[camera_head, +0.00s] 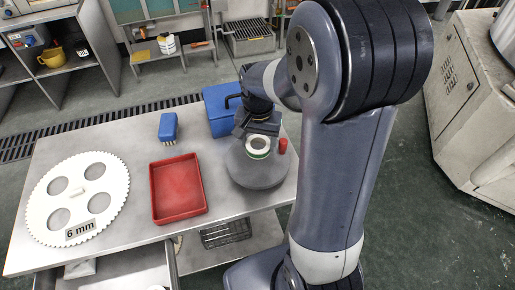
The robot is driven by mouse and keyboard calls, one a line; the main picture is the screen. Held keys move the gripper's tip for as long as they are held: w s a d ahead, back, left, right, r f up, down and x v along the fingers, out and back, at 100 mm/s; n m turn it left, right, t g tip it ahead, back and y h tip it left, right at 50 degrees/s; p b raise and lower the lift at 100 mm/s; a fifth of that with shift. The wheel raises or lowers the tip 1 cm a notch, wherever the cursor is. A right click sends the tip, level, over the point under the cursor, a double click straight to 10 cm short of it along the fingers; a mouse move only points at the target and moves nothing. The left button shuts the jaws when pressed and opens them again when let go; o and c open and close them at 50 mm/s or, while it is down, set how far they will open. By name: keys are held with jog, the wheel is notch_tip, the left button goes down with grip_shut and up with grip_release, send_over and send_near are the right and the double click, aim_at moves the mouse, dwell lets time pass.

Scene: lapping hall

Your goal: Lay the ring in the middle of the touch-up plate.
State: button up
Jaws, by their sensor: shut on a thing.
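The ring (258,154) is small and pale with a greenish edge. It shows at the tip of my gripper (260,138), which is shut on it. A dark grey round plate (257,179), which I take as the touch-up plate, lies on the right part of the steel table. The ring shows over the far half of this plate, behind its middle. I cannot tell whether it touches the plate or hangs above it. My arm hides part of the plate's far edge, and the fingertips are small and dark here.
On the steel table (125,150) are a red tray (179,190), a blue brush (168,127), a white toothed disc (105,172) marked 6 mm and a blue box (217,112). A small red cylinder (283,146) stands close right of my gripper. Bare tabletop shows between tray and plate.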

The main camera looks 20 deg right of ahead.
jog(key=shift+f, duration=2.05)
jog(key=shift+f, duration=0.1)
jog(key=o, duration=1.2)
jog(key=shift+c, duration=0.2)
notch_tip(320, 180, up, 12)
